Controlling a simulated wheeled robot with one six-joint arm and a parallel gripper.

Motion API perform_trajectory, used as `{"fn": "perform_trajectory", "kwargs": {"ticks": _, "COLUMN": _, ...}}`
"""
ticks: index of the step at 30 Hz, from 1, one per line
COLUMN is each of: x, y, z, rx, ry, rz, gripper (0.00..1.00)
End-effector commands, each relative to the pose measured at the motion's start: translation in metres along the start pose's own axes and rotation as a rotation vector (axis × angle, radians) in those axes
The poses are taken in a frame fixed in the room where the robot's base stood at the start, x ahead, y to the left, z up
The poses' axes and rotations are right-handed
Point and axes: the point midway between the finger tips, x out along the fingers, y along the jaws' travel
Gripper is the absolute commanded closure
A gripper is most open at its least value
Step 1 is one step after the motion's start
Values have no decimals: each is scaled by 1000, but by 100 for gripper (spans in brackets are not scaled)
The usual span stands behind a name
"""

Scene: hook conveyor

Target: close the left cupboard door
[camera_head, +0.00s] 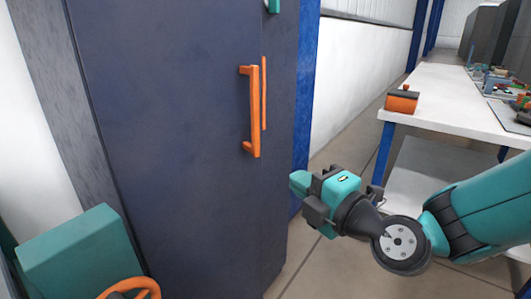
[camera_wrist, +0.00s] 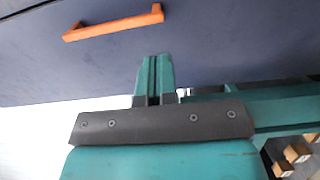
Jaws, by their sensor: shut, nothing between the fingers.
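The dark blue cupboard's left door (camera_head: 170,130) fills the left half of the head view, with a vertical orange handle (camera_head: 253,112) near its right edge. A second orange handle (camera_head: 264,93) shows just behind it, on the narrow right-hand part of the cupboard front (camera_head: 281,120). I cannot tell exactly how far the left door stands ajar. My gripper (camera_head: 296,183) is shut and empty, right of and below the handles, its fingers pointing left towards the cupboard. In the wrist view the closed fingers (camera_wrist: 154,62) overlap a dark panel (camera_wrist: 220,40) with one orange handle (camera_wrist: 113,23); contact is unclear.
A white table (camera_head: 445,95) with an orange box (camera_head: 401,101) and several small parts stands at the right. A teal box (camera_head: 75,255) and an orange wheel-like part (camera_head: 132,287) are at lower left. Tiled floor (camera_head: 325,262) is clear below my gripper.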

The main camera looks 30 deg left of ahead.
Motion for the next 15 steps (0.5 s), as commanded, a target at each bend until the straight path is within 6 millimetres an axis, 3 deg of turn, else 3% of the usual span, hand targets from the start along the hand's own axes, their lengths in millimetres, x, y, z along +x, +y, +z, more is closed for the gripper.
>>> {"fn": "perform_trajectory", "kwargs": {"ticks": 1, "x": 12, "y": 6, "z": -2, "rx": -1, "ry": 4, "rz": 0, "gripper": 100}}
{"fn": "perform_trajectory", "kwargs": {"ticks": 9, "x": 69, "y": 4, "z": -1, "rx": -1, "ry": 2, "rz": 0, "gripper": 100}}
{"fn": "perform_trajectory", "kwargs": {"ticks": 15, "x": 95, "y": 1, "z": 0, "rx": 0, "ry": 0, "rz": 0, "gripper": 100}}
